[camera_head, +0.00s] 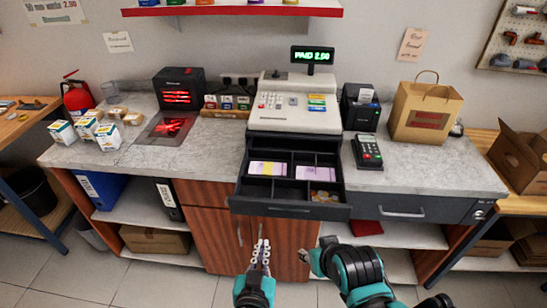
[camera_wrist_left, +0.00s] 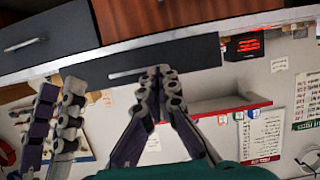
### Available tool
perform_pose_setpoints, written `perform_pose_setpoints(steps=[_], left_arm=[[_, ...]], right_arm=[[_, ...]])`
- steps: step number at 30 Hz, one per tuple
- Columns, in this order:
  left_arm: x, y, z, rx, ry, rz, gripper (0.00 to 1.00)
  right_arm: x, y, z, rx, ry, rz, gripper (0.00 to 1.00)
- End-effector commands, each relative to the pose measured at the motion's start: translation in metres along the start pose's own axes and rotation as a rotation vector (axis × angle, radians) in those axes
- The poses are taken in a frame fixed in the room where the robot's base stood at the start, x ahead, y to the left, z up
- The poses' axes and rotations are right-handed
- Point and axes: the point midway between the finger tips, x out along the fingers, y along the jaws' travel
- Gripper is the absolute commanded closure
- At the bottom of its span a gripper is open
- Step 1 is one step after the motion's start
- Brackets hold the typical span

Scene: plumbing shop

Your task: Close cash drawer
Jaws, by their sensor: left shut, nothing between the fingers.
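The cash drawer (camera_head: 290,211) stands pulled out below the beige cash register (camera_head: 295,103). Its compartments hold purple banknotes and some coins. In the left wrist view, its dark front (camera_wrist_left: 195,55) with a silver handle lies beyond the fingers. My left gripper (camera_head: 262,246) is below and in front of the drawer, a little left of its middle. Its fingers (camera_wrist_left: 158,78) are together and empty. Whether they touch the drawer front cannot be told. My right gripper (camera_head: 304,257) is low in front of the cabinet, partly hidden by its own arm; its opening is unclear.
The grey counter (camera_head: 215,155) carries a card terminal (camera_head: 368,152), a paper bag (camera_head: 425,110) and a black box (camera_head: 180,88). Another drawer (camera_head: 420,210) sits shut to the right. Wooden cabinet doors (camera_head: 215,225) are below. Floor in front is clear.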

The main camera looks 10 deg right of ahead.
Motion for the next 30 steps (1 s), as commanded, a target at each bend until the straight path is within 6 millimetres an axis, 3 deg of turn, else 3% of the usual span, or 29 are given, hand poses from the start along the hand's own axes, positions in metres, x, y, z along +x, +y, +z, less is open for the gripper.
perform_pose_setpoints(steps=[30], left_arm=[[0.157,-0.001,-0.048,-0.001,0.0,-0.003,1.0]], right_arm=[[0.009,0.0,0.007,0.0,0.0,0.0,0.6]])
